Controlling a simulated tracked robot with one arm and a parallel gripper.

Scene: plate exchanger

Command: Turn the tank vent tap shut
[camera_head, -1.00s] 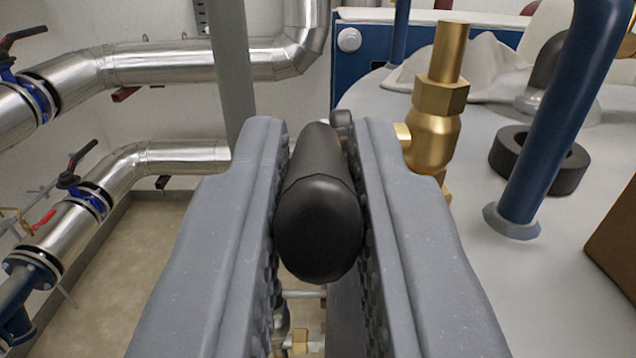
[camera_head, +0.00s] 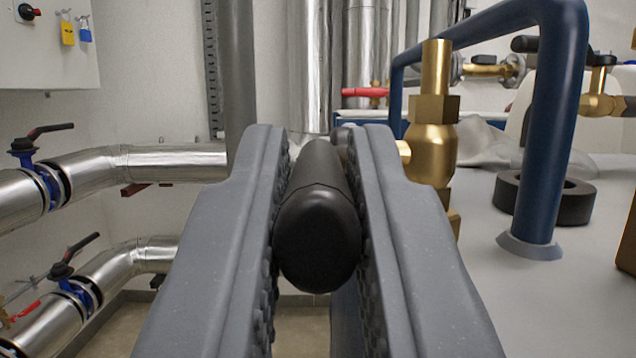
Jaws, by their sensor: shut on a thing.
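My gripper (camera_head: 322,215) is in the middle of the view, its two grey jaws shut on a black lever handle (camera_head: 318,235). The handle's rounded end points toward the camera. Beyond the jaws, just to the right, stands an upright brass valve body (camera_head: 433,140) with a hexagonal collar. A short brass stub reaches from it toward the far end of the handle. The joint between handle and valve is mostly hidden behind the right jaw. The brass body stands at the left edge of the pale tank top (camera_head: 520,270).
A blue pipe rail (camera_head: 545,150) rises from the tank top on the right, near a black ring (camera_head: 580,202). A brown block (camera_head: 627,245) is at the right edge. Silver pipes with black-levered blue valves (camera_head: 38,165) run at left.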

